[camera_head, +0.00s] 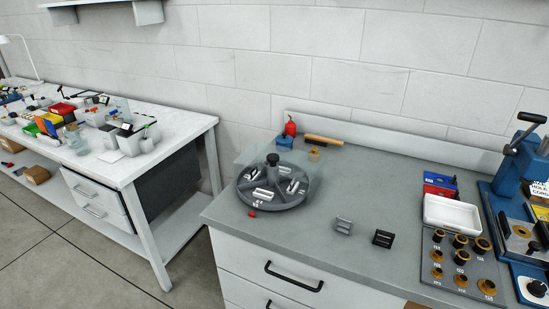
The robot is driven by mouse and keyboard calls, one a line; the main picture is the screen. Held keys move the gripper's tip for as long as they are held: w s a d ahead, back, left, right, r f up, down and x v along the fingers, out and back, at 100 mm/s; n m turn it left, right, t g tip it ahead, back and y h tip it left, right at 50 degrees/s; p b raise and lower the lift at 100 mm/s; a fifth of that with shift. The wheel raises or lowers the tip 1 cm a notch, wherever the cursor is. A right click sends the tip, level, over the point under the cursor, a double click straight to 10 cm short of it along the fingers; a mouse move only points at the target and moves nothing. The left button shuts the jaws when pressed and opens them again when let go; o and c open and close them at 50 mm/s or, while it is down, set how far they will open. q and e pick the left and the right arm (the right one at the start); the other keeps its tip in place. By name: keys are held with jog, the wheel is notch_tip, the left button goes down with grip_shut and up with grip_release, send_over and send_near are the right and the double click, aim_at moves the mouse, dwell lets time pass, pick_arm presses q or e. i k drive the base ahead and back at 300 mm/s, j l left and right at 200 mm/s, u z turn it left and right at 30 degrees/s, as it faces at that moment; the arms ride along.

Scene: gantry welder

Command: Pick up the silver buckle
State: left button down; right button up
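The silver buckle (343,226) lies on the grey worktop (310,245), near its front edge and roughly in the middle of the view. It looks like a small, grey, slotted rectangular piece. A black buckle (383,238) of similar shape lies just to its right, apart from it. Neither of my grippers shows in the head view, so their state is hidden.
A round divided tray (245,195) with small pale parts stands left of the buckle, with a clear panel behind it. A white tray (452,213), a plate of brass-coloured dies (437,273) and a blue press (508,200) are at right. A cluttered white table (185,118) stands left.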

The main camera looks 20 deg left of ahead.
aim_at(344, 220)
jog(key=i+l+u, duration=0.1)
jog(key=l+u, duration=0.4)
jog(key=l, duration=0.15)
jog(key=l+u, duration=0.5)
jog(key=k+l+u, duration=0.15)
jog(key=l+u, duration=0.3)
jog(key=l, duration=0.25)
